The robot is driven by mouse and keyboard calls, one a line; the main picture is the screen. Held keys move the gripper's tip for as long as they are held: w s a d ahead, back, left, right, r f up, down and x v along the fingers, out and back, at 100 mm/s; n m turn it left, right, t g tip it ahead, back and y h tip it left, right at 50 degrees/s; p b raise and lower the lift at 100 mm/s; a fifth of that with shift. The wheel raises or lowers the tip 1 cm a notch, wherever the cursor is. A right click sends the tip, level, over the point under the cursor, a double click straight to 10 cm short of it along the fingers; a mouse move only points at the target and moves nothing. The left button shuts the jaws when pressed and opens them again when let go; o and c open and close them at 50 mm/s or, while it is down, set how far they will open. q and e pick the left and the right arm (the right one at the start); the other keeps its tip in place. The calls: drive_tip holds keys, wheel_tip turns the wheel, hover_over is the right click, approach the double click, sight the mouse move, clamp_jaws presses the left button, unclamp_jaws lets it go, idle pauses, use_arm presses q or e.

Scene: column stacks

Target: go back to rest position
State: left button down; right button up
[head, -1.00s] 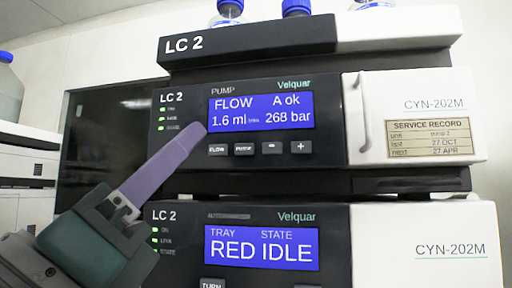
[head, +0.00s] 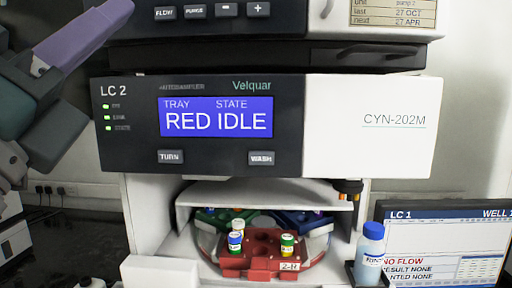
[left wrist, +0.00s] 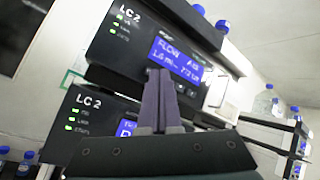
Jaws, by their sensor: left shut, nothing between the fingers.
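My left gripper (head: 118,14) is at the upper left of the head view, its purple fingers shut with nothing between them. In the left wrist view its fingers (left wrist: 158,98) point up in front of the LC 2 pump module (left wrist: 150,50), whose blue screen is partly hidden behind them. In the head view the fingertips lie just left of the pump's FLOW button, and I cannot tell whether they touch the panel. Below is the LC 2 autosampler (head: 265,125), with its screen reading TRAY RED, STATE IDLE. My right gripper is not in view.
Under the autosampler a round tray holds a red rack (head: 262,262) with several capped vials; green and blue racks are behind it. A blue-capped bottle (head: 370,250) stands at the right, beside an LC 1 monitor (head: 445,245) reading NO FLOW.

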use_arm(q)
drive_tip(key=s+a+f+n+g+y, duration=0.1)
drive_tip(key=a+f+n+g+y, duration=0.1)
drive_tip(key=f+n+g, duration=0.35)
drive_tip(key=a+f+n+g+y, duration=0.2)
drive_tip(key=f+n+y, duration=0.1)
drive_tip(key=f+n, duration=0.55)
drive_tip(key=s+a+f+n+g+y, duration=0.1)
drive_tip(key=a+f+n+g+y, duration=0.15)
drive_tip(key=f+n, duration=0.4)
drive_tip(key=s+d+f+n+g+h, duration=0.1)
drive_tip(key=s+f+n+g+h, duration=0.1)
drive_tip(key=s+f+n+g, duration=1.15)
drive_tip(key=s+r+m+t+p, duration=0.1)
drive_tip(key=s+r+p, duration=0.1)
drive_tip(key=r+p, duration=1)
drive_tip(key=s+r+m+t+p, duration=0.1)
drive_tip(key=s+r+m+p, duration=0.1)
drive_tip(key=r+p, duration=1)
drive_tip(key=shift+r+m+p, duration=0.3)
drive_tip(key=shift+r+p, duration=0.1)
drive_tip(key=shift+p, duration=0.05)
